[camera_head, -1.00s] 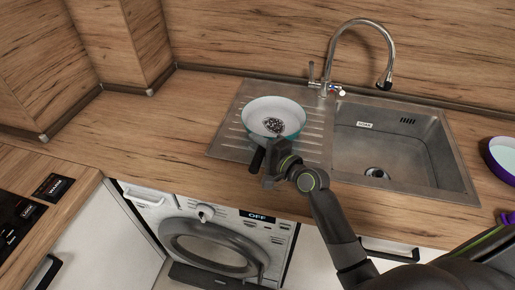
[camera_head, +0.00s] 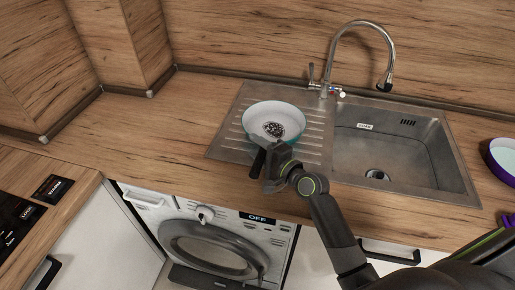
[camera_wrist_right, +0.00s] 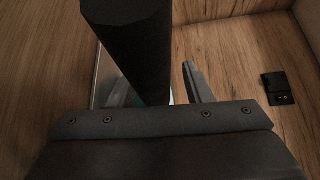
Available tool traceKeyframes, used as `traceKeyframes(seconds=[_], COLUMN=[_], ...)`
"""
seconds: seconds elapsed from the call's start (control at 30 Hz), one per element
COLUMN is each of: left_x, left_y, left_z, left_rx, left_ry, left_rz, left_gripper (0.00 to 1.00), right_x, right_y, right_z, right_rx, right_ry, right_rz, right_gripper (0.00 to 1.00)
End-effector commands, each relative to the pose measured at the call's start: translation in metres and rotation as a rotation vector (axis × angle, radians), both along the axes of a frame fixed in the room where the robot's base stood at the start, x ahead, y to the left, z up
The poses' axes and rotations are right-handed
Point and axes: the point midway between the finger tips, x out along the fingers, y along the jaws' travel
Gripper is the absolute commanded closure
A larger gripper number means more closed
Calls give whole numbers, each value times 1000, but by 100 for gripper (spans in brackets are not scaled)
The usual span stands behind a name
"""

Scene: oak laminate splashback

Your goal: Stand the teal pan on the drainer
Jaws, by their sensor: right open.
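The teal pan (camera_head: 259,114) has a pale inside with a dark speckled patch and a teal rim. It lies open side up on the ribbed drainer (camera_head: 236,129), left of the sink basin. Its dark handle (camera_head: 258,163) points towards the front edge of the counter. My right gripper (camera_head: 268,158) is open at the handle, by the near side of the pan. In the right wrist view the handle (camera_wrist_right: 133,45) rises large and dark close to the jaws, and one finger shows beside it. Whether the jaws touch the handle is hidden. My left gripper is out of view.
The sink basin (camera_head: 385,148) and the tap (camera_head: 362,25) are to the right and behind. A purple and teal vessel (camera_head: 488,160) stands at the right edge. The counter left of the drainer (camera_head: 165,125) is clear. A hob (camera_head: 14,220) is at lower left.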

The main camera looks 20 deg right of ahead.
Motion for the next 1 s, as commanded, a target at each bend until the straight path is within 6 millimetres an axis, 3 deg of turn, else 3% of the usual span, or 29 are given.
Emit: traceKeyframes(seconds=[0.6,1.0], left_x=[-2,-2], left_y=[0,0], left_z=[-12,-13], left_rx=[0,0], left_ry=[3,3], left_rz=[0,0], left_gripper=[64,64], right_x=[-98,-109], right_y=[-42,-46], right_z=[7,10], right_rx=[-3,0], right_ry=[2,1], right_rz=[0,0], right_gripper=[55,55])
